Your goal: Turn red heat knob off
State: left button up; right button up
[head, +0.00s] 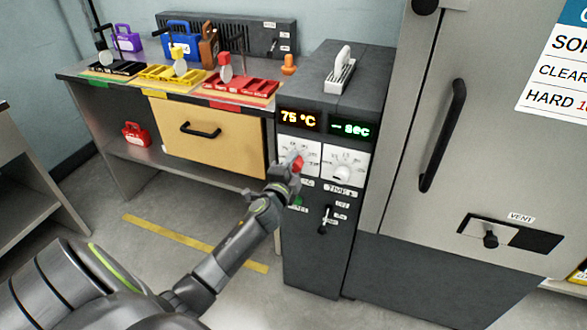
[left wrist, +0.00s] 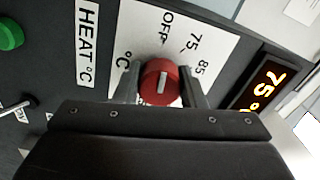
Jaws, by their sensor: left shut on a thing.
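The red heat knob (head: 297,164) sits on a white dial plate on the front of the dark control cabinet. It also shows in the left wrist view (left wrist: 158,84), with OFF, 75 and 85 printed around it and a HEAT °C label beside it. My left gripper (head: 291,170) is shut on the red knob, one finger on each side. The knob's white pointer line is visible; part of the dial is hidden behind the gripper. The display (head: 298,119) above reads 75 °C. My right gripper is not in view.
A white timer knob (head: 341,172) and a lever (head: 325,220) are near the heat knob. A green button (left wrist: 10,34) shows in the wrist view. A large grey door with a handle (head: 443,135) stands right; a bench with colored trays (head: 240,88) stands left.

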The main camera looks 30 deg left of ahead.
pick_arm(q)
jog(key=shift+f+n, duration=0.1)
jog(key=shift+n, duration=0.2)
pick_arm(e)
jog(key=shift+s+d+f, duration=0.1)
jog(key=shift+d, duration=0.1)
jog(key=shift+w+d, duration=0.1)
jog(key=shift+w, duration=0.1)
pick_arm(q)
jog(key=o, duration=1)
jog(key=shift+s, duration=0.1)
jog(key=shift+s, duration=0.25)
jog(key=v, duration=1.6)
jog(key=shift+s+d, duration=0.3)
jog(key=shift+s, duration=0.05)
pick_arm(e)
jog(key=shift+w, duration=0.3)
